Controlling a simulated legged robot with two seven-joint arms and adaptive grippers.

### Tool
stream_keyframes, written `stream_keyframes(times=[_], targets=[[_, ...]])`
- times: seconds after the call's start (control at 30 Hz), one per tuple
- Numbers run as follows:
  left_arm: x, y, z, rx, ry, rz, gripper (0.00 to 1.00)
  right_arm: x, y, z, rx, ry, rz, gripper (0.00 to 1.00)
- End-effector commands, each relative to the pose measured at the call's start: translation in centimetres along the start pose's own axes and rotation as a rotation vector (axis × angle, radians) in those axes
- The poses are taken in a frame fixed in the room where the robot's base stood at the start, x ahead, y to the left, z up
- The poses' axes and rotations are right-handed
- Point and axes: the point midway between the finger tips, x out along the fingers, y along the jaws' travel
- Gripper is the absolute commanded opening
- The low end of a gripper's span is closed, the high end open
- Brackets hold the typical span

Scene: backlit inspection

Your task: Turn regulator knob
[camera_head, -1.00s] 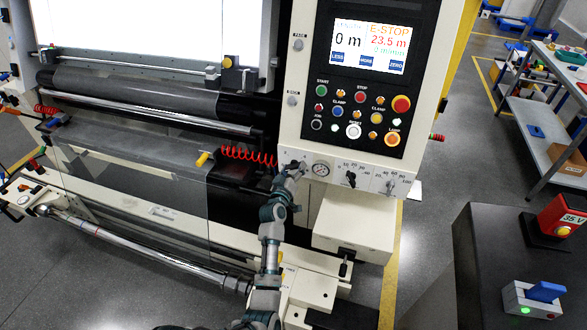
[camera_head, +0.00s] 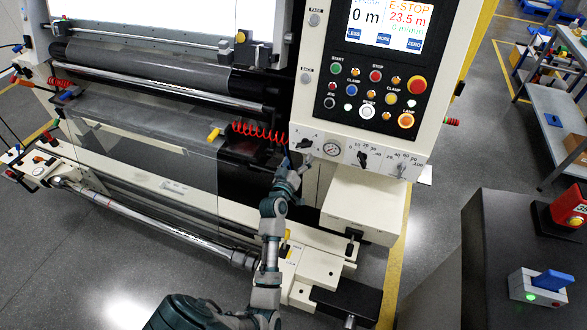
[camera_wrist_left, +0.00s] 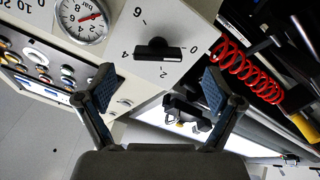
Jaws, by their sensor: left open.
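The regulator knob is a black bar-shaped knob (camera_wrist_left: 158,50) on a pale panel with a printed scale of 0, 2, 4 and 6. In the wrist view it lies beyond the fingertips, roughly centred between them. In the head view the knob (camera_head: 303,144) is small and sits left of the round pressure gauge (camera_head: 332,149). The gauge also shows in the wrist view (camera_wrist_left: 82,18). My left gripper (camera_wrist_left: 157,84) is open and empty, its two fingers wide apart. In the head view the left gripper (camera_head: 296,170) is just below the knob, with no clear contact.
More knobs (camera_head: 362,158) line the panel right of the gauge. Above are coloured buttons (camera_head: 376,95) and a lit screen (camera_head: 388,25). A red coiled hose (camera_wrist_left: 245,70) hangs close by on the right in the wrist view. A pale box (camera_head: 362,205) juts out below the panel.

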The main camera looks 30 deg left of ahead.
Motion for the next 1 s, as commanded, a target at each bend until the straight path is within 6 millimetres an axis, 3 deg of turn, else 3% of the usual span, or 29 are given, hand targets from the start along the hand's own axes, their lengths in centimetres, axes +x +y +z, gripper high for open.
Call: stream_keyframes(times=[0.1,0.3,0.9,1.0], targets=[[-2.5,-0.1,0.1,0.001,-0.001,-0.001,0.92,0.0,0.0,0.0,0.000,0.000,0.000,0.00],[-5.0,-0.1,0.2,0.000,-0.002,0.000,0.92,0.0,0.0,0.0,0.000,-0.001,0.000,0.00],[-5.4,0.0,0.1,0.000,-0.002,0.000,0.92,0.0,0.1,-0.1,-0.001,-0.001,0.001,0.00],[-6.0,0.0,1.3,0.031,-0.046,0.003,0.92,0.0,0.1,-0.1,-0.001,-0.001,0.001,0.00]])
